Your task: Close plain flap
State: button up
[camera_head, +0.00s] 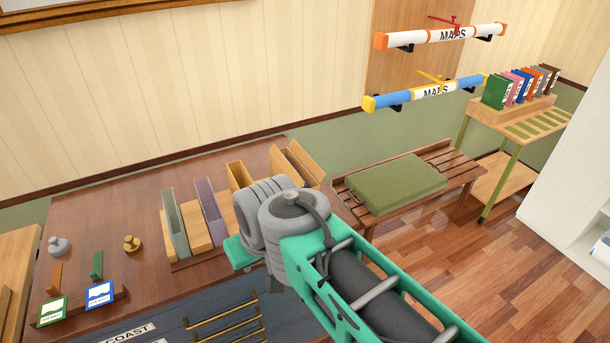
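I cannot tell for certain which part is the plain flap. On the brown desk, a light wooden holder (297,163) at the right end has a panel that stands tilted. A tan upright piece (239,175) stands to its left, partly behind my arm. Further left are a purple upright piece (208,212) and a grey-green one (175,222), with light wood between them. My arm's grey joint and teal links cover the desk's right front. My gripper's fingers are hidden, so their opening does not show.
A slatted bench (456,172) with a green cushion (395,184) stands to the right. Wooden floor (500,285) is open at the lower right.

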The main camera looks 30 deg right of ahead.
aim_at(284, 164)
jog(key=k, duration=0.8)
jog(key=z, duration=0.5)
jog(key=i, duration=1.5)
jog(key=u, duration=0.75)
